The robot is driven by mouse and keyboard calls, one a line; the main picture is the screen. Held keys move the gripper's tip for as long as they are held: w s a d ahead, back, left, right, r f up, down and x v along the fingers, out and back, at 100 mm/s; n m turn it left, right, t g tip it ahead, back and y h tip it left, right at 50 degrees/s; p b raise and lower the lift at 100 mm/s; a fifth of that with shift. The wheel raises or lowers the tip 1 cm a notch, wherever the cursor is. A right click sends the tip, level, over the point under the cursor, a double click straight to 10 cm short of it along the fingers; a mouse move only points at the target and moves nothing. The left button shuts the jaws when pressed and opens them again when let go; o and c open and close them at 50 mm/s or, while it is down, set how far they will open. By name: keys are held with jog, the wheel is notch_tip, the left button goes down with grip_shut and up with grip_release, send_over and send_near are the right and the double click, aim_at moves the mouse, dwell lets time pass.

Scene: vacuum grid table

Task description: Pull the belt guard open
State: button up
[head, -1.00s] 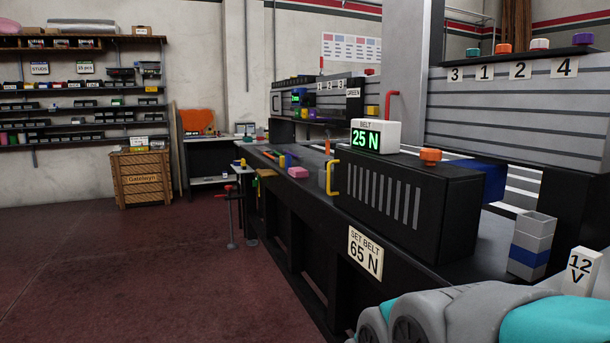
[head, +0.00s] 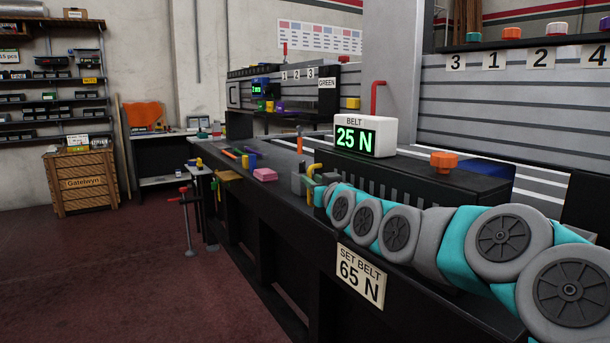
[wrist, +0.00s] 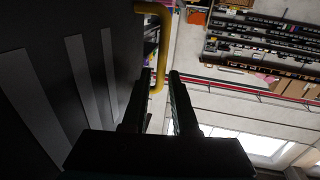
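The belt guard (head: 408,172) is a long black box with slots on its front, on the bench. In the wrist view the yellow handle (wrist: 159,45) curves just beyond the fingertips. My gripper (wrist: 161,77) is open, its fingers apart with a gap in line with the handle. I cannot tell whether they touch it.
A white belt display (head: 364,137) reading 25 N and an orange knob (head: 443,162) sit on top of the guard. A "SET BELT 65 N" sign (head: 360,277) is on the bench front. A pink block (head: 265,174) lies on the bench to the left.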

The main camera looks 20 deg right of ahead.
jog(key=shift+w+p, duration=0.45)
jog(key=shift+w, duration=2.45)
jog(key=shift+c, duration=0.2)
grip_shut()
